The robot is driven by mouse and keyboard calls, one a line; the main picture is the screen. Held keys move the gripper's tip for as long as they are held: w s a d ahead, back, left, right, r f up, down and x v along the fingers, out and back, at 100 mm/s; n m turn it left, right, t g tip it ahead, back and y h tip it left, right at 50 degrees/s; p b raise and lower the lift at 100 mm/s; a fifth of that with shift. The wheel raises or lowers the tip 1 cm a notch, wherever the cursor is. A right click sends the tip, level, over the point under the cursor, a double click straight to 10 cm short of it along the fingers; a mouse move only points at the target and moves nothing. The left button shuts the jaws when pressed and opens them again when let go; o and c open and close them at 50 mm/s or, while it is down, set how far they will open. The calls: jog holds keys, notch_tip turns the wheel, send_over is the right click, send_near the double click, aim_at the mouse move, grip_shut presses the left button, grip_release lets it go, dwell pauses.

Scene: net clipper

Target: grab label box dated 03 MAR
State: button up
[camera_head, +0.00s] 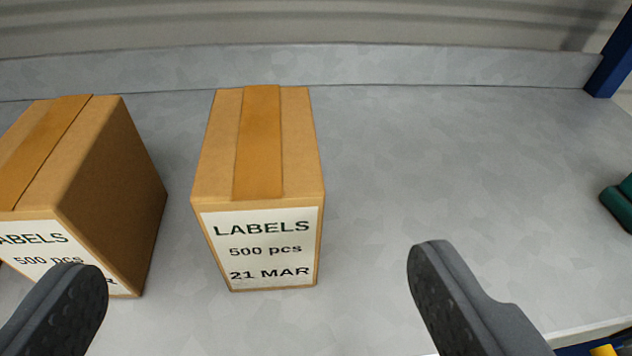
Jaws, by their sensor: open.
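Two cardboard label boxes stand on the grey shelf. The middle label box (258,190) reads "LABELS 500 pcs 21 MAR" and shows whole. The left label box (90,170) is cut by the left edge of the picture. Its label shows "ABELS 500 pcs", and its day is hidden behind my left finger; only a final "R" shows. No label reading 03 MAR is legible. My gripper (255,285) is open and empty, its dark fingers wide apart at the bottom. The 21 MAR box lies beyond and between the fingertips.
The grey shelf (450,170) is clear to the right of the 21 MAR box. A raised lip (400,65) runs along the back. A dark green object (618,203) is at the right edge, and a blue post (612,65) stands at the back right.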

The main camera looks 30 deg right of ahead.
aim_at(257, 141)
jog(key=x, duration=0.8)
jog(key=shift+w+d+f+p, duration=0.15)
jog(key=shift+w+p, duration=0.15)
jog(key=shift+w, duration=0.4)
jog(key=shift+x, duration=2)
jog(key=shift+w, duration=0.1)
jog(key=c, duration=1.7)
jog(key=shift+o, duration=0.2)
jog(key=shift+r, duration=0.2)
